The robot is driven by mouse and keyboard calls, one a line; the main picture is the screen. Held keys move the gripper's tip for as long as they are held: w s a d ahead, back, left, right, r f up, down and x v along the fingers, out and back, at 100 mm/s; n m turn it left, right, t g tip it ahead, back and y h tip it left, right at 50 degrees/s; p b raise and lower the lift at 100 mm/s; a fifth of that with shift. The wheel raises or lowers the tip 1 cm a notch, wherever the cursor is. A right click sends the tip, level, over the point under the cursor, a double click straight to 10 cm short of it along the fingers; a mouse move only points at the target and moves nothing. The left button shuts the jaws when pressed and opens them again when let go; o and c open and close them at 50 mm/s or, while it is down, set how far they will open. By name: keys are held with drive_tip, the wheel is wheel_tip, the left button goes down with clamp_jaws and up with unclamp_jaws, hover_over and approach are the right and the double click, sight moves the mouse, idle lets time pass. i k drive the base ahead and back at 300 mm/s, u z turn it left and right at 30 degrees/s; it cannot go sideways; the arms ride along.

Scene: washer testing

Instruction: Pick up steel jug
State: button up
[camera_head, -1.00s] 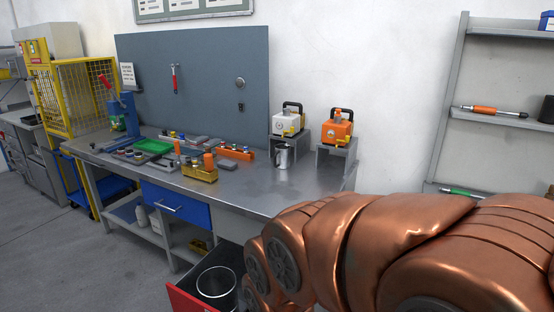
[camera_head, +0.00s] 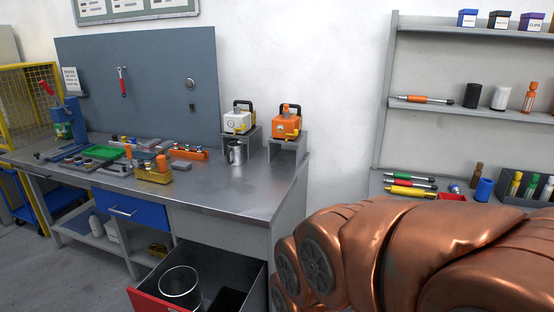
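The steel jug (camera_head: 236,154) stands upright on the metal workbench (camera_head: 225,196), in front of the grey stand under the white device. It is small, shiny and grey, and appears to have a handle at its left side. My copper-coloured arm fills the lower right of the head view, well to the right of the jug and apart from it. My gripper is outside the picture.
A white device (camera_head: 238,121) and an orange device (camera_head: 286,121) sit on stands behind the jug. Brass and orange fixtures lie left on the bench. An open red-fronted drawer (camera_head: 150,301) juts out below. Shelves (camera_head: 470,108) stand at right.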

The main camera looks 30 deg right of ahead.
sight(234, 154)
drive_tip(key=z, duration=0.75)
drive_tip(key=k, duration=1)
drive_tip(key=z, duration=0.75)
drive_tip(key=i, duration=1.2)
drive_tip(key=u, duration=0.7)
drive_tip(key=i, duration=1.1)
drive_tip(key=u, duration=1.65)
drive_tip(key=i, duration=0.5)
drive_tip(key=u, duration=0.45)
